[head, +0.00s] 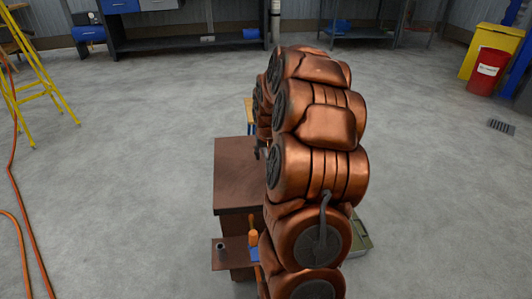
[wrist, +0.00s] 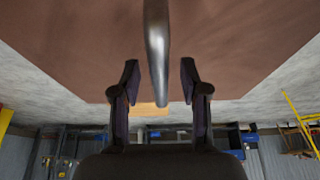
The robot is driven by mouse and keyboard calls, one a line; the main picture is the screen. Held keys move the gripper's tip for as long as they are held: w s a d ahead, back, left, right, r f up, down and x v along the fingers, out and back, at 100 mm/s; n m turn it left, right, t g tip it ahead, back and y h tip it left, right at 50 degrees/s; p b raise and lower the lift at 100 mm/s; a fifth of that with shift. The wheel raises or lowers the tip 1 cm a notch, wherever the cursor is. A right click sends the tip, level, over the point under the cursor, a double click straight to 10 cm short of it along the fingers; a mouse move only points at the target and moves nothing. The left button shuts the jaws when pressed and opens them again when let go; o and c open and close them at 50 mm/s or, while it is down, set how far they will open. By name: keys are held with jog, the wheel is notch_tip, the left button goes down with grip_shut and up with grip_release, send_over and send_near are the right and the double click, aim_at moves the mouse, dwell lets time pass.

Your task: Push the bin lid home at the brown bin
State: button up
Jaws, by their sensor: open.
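The brown bin (head: 232,215) stands in the middle of the head view, partly hidden behind my copper arm. Its flat brown top (head: 232,165) shows left of the arm; I cannot tell whether the lid is fully closed. In the wrist view a broad brown surface (wrist: 70,40) fills the upper part. A grey metal bar (wrist: 156,40) runs down in front of it, between the fingers. My gripper (wrist: 158,84) is open, one finger on each side of the bar with gaps showing. In the head view my gripper is mostly hidden by the arm.
A small brown shelf (head: 226,262) with an orange-handled tool (head: 253,238) juts out at the bin's near side. A yellow stepladder (head: 35,75) and orange hose (head: 25,235) are left. A red bucket (head: 487,72) and yellow bin (head: 480,42) stand far right.

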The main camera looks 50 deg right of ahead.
jog(key=shift+r, duration=0.1)
jog(key=v, duration=1.2)
jog(key=s+a+r+n+g+y+p, duration=0.15)
jog(key=s+a+r+p, duration=0.25)
jog(key=a+r+p, duration=0.55)
jog(key=s+a+r+n+g+y+p, duration=0.1)
jog(key=s+a+r+n+p, duration=0.35)
jog(key=a, duration=0.75)
jog(key=s+a+r+g+p, duration=0.1)
jog(key=s+a+r+p, duration=0.5)
jog(key=s+p, duration=0.3)
jog(key=s+a+r+n+g+p, duration=0.1)
jog(key=s+a+r+p, duration=0.6)
jog(key=s+r+p, duration=0.1)
jog(key=shift+s+r+n+g+p, duration=0.25)
jog(key=shift+s+n+g+p, duration=0.1)
jog(key=shift+s+p, duration=0.15)
